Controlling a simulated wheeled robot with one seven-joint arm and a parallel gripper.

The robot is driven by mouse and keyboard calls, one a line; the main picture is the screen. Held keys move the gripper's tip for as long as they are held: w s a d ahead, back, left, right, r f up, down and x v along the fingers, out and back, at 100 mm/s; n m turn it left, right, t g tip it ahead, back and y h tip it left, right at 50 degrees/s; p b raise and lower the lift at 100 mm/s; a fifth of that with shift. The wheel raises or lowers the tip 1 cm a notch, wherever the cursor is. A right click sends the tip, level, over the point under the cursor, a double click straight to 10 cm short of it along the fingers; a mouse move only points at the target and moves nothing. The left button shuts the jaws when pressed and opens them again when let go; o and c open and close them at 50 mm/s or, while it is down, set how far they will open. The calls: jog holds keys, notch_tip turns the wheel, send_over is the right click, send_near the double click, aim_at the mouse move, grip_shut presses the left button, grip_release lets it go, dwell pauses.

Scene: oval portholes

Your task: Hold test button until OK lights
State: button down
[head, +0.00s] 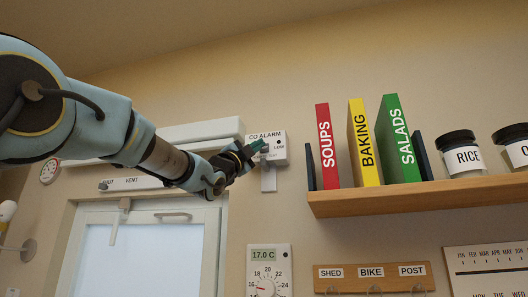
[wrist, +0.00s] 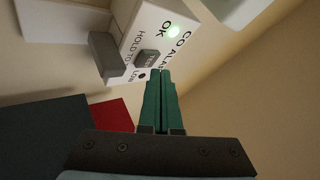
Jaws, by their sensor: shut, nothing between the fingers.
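The white CO alarm (head: 280,152) is on the wall, left of the shelf. The OK light is lit. My gripper (head: 262,146) is at the alarm's face, its green fingers closed together and empty. In the wrist view the fingertips (wrist: 164,72) are close beside the test button, near the word LOW. I cannot tell whether they touch the button or the alarm. In the head view my gripper hides part of the alarm's face.
A wooden shelf (head: 420,196) to the right holds red, yellow and green books and jars. A thermostat (head: 269,272) and a hook rail (head: 350,278) are lower on the wall. A window (head: 150,245) with a vent bar is below my arm. A grey block (wrist: 106,54) sits by the alarm.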

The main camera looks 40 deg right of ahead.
jog(key=shift+a, duration=0.1)
jog(key=shift+s+a+b, duration=0.7)
jog(key=shift+a+b, duration=0.25)
jog(key=shift+a, duration=0.1)
jog(key=shift+s+a+b, duration=0.7)
jog(key=shift+a+b, duration=0.2)
jog(key=shift+a, duration=0.15)
